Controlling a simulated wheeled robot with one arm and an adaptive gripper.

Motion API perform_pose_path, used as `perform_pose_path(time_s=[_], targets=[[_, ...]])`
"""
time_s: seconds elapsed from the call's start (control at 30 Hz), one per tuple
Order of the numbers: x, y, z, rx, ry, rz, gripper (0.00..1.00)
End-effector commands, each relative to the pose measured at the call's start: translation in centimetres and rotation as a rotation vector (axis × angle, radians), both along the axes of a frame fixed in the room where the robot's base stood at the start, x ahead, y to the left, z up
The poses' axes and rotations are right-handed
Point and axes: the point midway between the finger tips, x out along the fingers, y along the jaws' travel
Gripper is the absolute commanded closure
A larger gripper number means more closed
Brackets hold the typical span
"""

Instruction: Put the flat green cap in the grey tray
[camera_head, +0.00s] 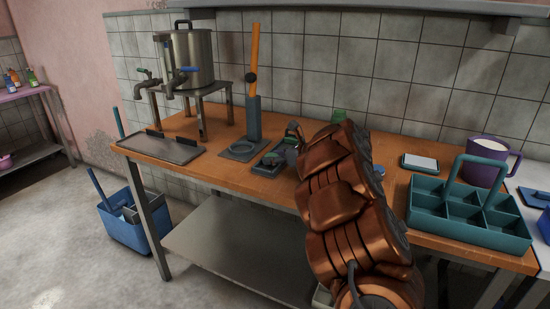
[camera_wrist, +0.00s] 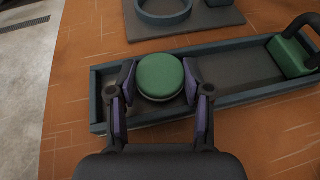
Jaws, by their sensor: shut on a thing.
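The flat green cap (camera_wrist: 160,76) is round and sits between the two fingers of my gripper (camera_wrist: 160,82) in the wrist view. My gripper is shut on it, one finger on each side. The cap is over the left part of a long dark tray with a blue-grey rim (camera_wrist: 236,99); I cannot tell whether it touches the tray floor.
A green block with a dark handle (camera_wrist: 289,55) stands in the dark tray's right end. A press with an orange lever (camera_head: 254,95) stands just behind. A steel pot (camera_head: 193,58) on a stand is farther left. A teal caddy (camera_head: 465,226) and purple mug (camera_head: 487,160) are right.

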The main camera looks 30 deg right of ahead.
Motion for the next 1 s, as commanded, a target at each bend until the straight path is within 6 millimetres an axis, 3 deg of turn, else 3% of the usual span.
perform_pose_path(time_s=[0.2, 0.23, 0.47, 0.9, 1.0], targets=[[0.0, 0.0, -0.4, 0.0, 0.0, -0.001, 0.64], [0.0, 0.0, -0.4, 0.0, 0.0, -0.001, 0.49], [0.0, -0.1, -0.3, 0.001, 0.0, -0.001, 0.26], [0.0, 0.0, 0.3, 0.001, 0.0, -0.001, 0.26], [-1.2, -0.7, 0.6, -0.004, 0.0, -0.006, 0.26]])
